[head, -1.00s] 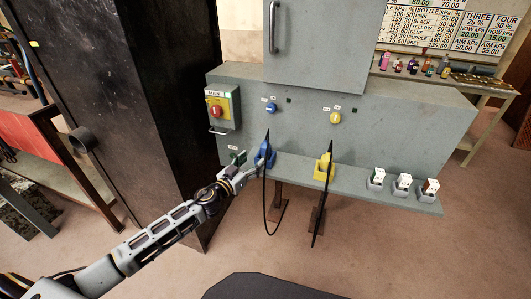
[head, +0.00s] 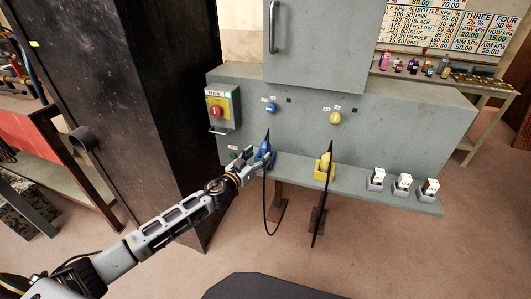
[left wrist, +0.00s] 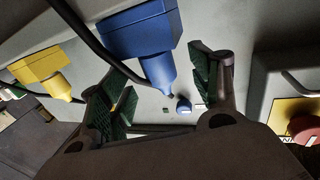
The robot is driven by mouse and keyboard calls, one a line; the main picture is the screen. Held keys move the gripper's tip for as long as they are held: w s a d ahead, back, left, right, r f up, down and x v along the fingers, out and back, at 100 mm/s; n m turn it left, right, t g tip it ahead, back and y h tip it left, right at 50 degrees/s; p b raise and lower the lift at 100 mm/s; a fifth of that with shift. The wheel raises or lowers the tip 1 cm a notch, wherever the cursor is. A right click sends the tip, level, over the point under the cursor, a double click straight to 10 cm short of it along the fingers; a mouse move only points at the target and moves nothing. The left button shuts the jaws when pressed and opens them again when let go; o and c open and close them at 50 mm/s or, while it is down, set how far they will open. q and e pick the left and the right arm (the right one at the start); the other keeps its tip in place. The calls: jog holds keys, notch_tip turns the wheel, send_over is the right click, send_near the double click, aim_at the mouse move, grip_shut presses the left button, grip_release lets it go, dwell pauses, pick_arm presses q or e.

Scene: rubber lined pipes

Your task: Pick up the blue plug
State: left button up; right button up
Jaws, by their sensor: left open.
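The blue plug (head: 264,153) stands in its blue holder on the ledge of the grey cabinet, with a black cable hanging from it. My left gripper (head: 249,164) is right beside it, on its left side in the head view. In the left wrist view, the blue plug (left wrist: 157,68) reaches down into the gap between the two green-padded fingers of my left gripper (left wrist: 158,88). The fingers are open. I cannot tell whether either finger touches the plug. My right gripper is out of view.
A yellow plug (head: 324,165) with its own cable stands to the right on the same ledge. Several small white switches (head: 402,183) sit further right. A dark cabinet (head: 150,110) stands close on the left.

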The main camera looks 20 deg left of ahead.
aim_at(262, 151)
pick_arm(q)
jog(key=shift+w, duration=0.1)
jog(key=shift+r+x, duration=0.15)
jog(key=shift+x, duration=0.7)
jog(key=shift+r+x, duration=0.1)
jog(key=shift+x, duration=1.55)
jog(key=shift+d, duration=0.2)
jog(key=c, duration=1.2)
